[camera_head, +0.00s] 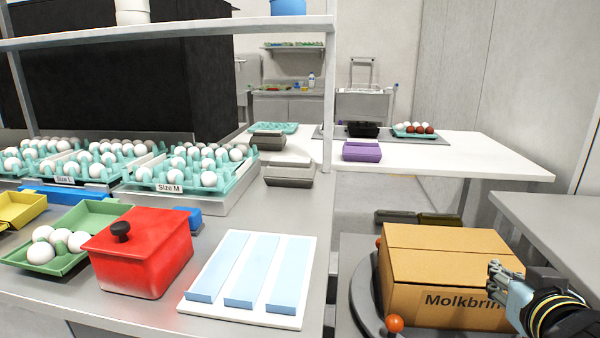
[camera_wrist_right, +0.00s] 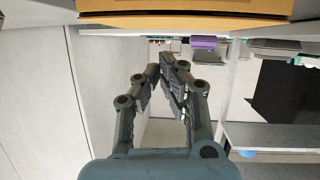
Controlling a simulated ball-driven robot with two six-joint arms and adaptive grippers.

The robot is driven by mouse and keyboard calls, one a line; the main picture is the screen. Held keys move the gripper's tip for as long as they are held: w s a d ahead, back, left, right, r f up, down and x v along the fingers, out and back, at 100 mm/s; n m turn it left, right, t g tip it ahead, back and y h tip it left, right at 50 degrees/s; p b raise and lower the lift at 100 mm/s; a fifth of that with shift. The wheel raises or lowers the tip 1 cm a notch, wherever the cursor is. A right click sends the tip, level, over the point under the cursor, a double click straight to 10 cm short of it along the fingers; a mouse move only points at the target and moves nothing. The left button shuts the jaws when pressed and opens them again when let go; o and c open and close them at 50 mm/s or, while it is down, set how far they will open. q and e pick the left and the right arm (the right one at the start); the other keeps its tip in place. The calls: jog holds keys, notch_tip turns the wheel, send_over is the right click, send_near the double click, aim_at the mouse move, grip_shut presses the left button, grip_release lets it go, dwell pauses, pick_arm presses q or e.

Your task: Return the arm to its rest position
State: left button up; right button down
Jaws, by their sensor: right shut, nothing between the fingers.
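My right gripper (camera_head: 500,275) is at the lower right of the head view, in front of the right part of a cardboard box (camera_head: 440,245) marked "Molkbrin". In the right wrist view the fingers of this gripper (camera_wrist_right: 170,62) come together at their tips, with nothing between them. The box also shows in the wrist view (camera_wrist_right: 190,8) as a brown edge along the top. I cannot tell whether the gripper touches the box. My left gripper is not in view.
The box stands on a round grey stand (camera_head: 362,300) with orange balls. To the left, a table holds a red pot (camera_head: 150,260), a white board with blue strips (camera_head: 250,315), a green carton (camera_head: 95,213) with eggs and egg trays (camera_head: 240,178). A grey table (camera_head: 555,215) edges the right.

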jog(key=s+a+f+n+g+y, duration=0.1)
jog(key=s+a+f+g, duration=0.15)
jog(key=s, duration=0.55)
jog(key=s+a+f+n+g+y, duration=0.1)
jog(key=s+a+n+g+y, duration=0.1)
jog(key=s+g, duration=0.35)
jog(key=s+a+f+n+g+y, duration=0.1)
jog(key=s+a+g, duration=0.15)
jog(key=s, duration=0.65)
jog(key=s+d+f, duration=0.1)
jog(key=s+f, duration=0.1)
jog(key=f, duration=1.2)
jog(key=s+d+f, duration=0.1)
jog(key=f, duration=1.4)
jog(key=s+d+f+g, duration=0.1)
jog(key=s+f, duration=1.2)
jog(key=s, duration=0.4)
jog(key=shift+s+f+g, duration=0.2)
jog(key=shift+f+g, duration=0.15)
